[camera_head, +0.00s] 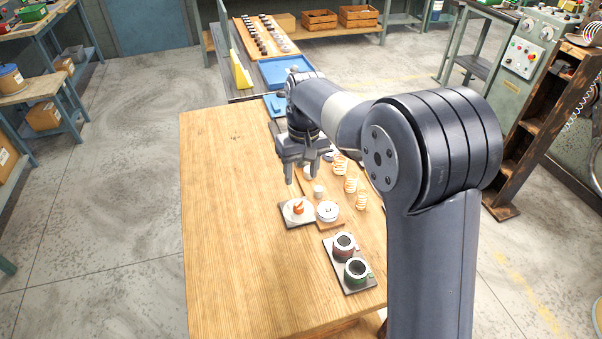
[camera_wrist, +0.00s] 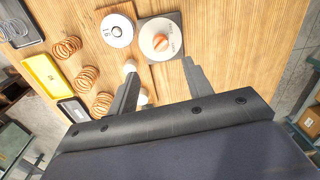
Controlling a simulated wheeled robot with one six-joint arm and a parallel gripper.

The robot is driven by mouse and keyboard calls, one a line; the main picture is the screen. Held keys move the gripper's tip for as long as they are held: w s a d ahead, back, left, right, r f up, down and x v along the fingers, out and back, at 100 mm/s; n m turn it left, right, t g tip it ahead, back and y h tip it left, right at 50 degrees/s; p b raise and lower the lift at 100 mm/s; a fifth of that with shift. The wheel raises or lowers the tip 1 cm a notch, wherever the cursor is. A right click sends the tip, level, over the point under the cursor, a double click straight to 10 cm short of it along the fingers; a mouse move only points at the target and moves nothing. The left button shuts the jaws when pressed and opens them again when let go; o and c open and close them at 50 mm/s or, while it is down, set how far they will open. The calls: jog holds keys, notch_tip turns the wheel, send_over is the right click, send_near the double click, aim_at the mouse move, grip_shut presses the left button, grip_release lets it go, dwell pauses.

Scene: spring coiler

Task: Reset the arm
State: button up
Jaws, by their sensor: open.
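My gripper (camera_head: 303,165) is open and empty above the wooden workbench (camera_head: 225,240), over its right side. My arm comes in from the right of the head view and hides part of the bench. In the wrist view both fingers of my gripper (camera_wrist: 158,85) are spread apart. Small white cylinders (camera_wrist: 130,67) show by the left finger, partly hidden. A plate with an orange knob (camera_wrist: 161,43) and a white round disc on a wooden base (camera_wrist: 117,30) lie beyond the fingertips.
Copper coil springs (camera_head: 350,184) lie right of the gripper. A grey plate holds two dark-topped cups, red (camera_head: 343,244) and green (camera_head: 356,270). A blue tray (camera_head: 284,70) and a yellow block (camera_head: 241,72) are farther back. The bench's left half is clear.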

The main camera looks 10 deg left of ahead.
aim_at(299, 202)
jog(key=f, duration=0.7)
jog(key=f+p, duration=0.1)
jog(key=f, duration=0.2)
jog(key=shift+s+a+f, duration=0.15)
jog(key=shift+a+f, duration=0.1)
jog(key=shift+f, duration=0.2)
